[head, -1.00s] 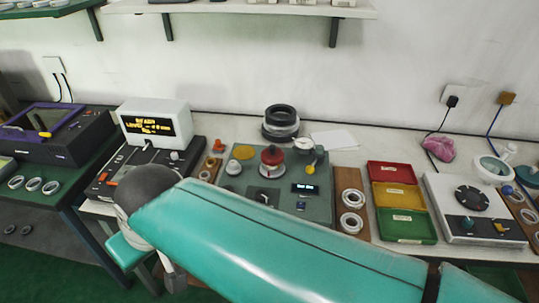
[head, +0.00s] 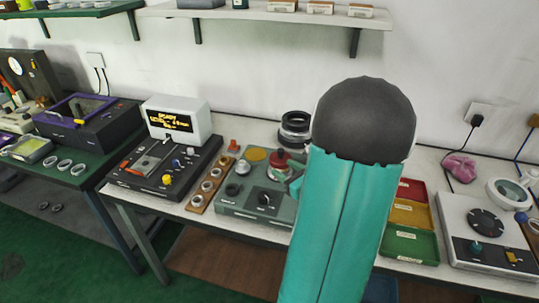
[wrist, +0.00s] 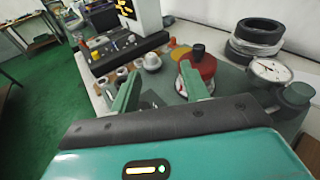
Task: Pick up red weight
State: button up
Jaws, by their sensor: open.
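The red weight (head: 277,160) is a red disc with a dark knob on top, on the green-grey instrument (head: 230,204). My arm covers part of that instrument in the head view. In the wrist view the red weight (wrist: 200,66) sits just beyond the right fingertip; I cannot tell whether they touch. My gripper (wrist: 160,73) is open, its two green fingers spread with nothing held between them. In the head view the gripper is mostly hidden behind my own arm.
A dial gauge (wrist: 270,70) and stacked dark rings (wrist: 258,35) stand right of the weight. Grey knobs (wrist: 152,61) lie left of it. A white display box (head: 176,119) stands left, and red, yellow and green trays (head: 409,245) stand right.

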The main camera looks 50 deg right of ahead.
aim_at(282, 154)
jog(key=s+d+f+m+h, duration=0.2)
jog(key=s+d+m, duration=0.1)
jog(key=d, duration=0.1)
jog(key=shift+g+h, duration=0.3)
jog(key=x, duration=1.3)
jog(key=shift+w+d+r, duration=0.1)
jog(key=shift+w+d, duration=0.2)
grip_shut()
